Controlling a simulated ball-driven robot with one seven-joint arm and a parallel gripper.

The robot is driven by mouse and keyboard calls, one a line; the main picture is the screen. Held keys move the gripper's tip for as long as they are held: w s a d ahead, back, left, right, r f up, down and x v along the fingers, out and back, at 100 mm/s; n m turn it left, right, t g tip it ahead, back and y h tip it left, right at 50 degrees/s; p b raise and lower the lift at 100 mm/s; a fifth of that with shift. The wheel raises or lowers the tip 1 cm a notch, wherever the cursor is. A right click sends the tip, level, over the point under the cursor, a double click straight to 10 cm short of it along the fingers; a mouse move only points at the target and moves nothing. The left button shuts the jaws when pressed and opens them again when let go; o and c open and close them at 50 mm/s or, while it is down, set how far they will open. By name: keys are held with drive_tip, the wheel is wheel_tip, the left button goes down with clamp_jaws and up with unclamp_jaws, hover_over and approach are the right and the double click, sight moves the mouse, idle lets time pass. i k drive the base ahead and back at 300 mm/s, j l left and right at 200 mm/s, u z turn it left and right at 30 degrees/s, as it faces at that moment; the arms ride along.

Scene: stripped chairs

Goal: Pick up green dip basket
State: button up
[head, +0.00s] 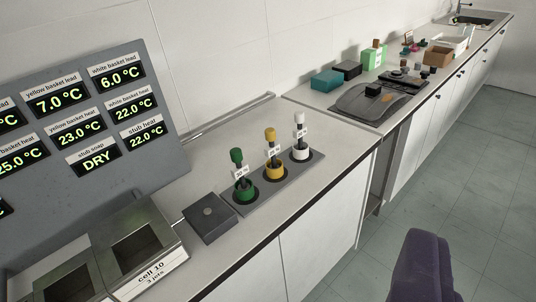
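The green dip basket (244,192) stands upright in the left hole of a grey holder plate (289,184) on the counter. It has a round green lower part, a dark stem with a small white label, and a green knob on top. A yellow basket (275,171) stands in the middle hole and a white basket (300,152) in the right one, both of the same form. My gripper is not recognisable in this view, so its fingers and their distance from the basket cannot be seen.
A dark square block (210,217) sits close left of the holder. Open metal wells (138,248) and a grey display panel (110,90) stand further left. A dark grey station (375,101) is at the right. A dark purple shape (424,266) rises at the lower right; the floor beyond is clear.

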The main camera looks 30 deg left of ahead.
sight(243, 189)
drive_tip(key=i+z, duration=0.2)
drive_tip(key=i, duration=0.95)
drive_tip(key=i+u, duration=0.35)
drive_tip(key=u, duration=0.15)
drive_tip(key=i+l+u, duration=0.15)
drive_tip(key=i+u, duration=0.45)
drive_tip(key=u, duration=0.25)
drive_tip(key=i+u, duration=0.15)
drive_tip(key=u, duration=0.25)
drive_tip(key=i+u, duration=0.1)
drive_tip(key=u, duration=0.25)
drive_tip(key=i+l+u, duration=0.1)
drive_tip(key=u, duration=0.3)
